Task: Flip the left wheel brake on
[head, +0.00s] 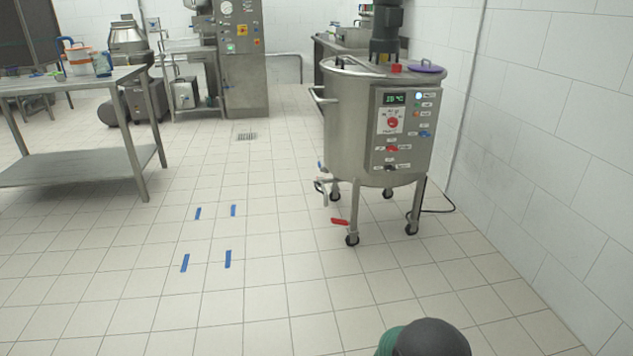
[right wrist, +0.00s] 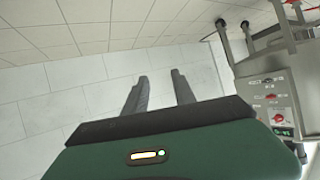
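The steel tank (head: 350,125) stands on legs with small black wheels to the right of the middle in the head view. A red brake lever (head: 340,221) sticks out to the left beside the front left wheel (head: 352,240). The tank also shows rotated at the right of the right wrist view (right wrist: 270,85). My right gripper (right wrist: 159,75) is open and empty, its two grey fingers apart, with wall behind them. It is away from the tank. My left gripper is not in view.
Blue tape marks (head: 228,259) lie on the clear tiled floor left of the tank. A steel table (head: 75,168) stands at the left. A white wall (head: 545,130) runs along the right. A black cable (head: 440,200) lies behind the tank.

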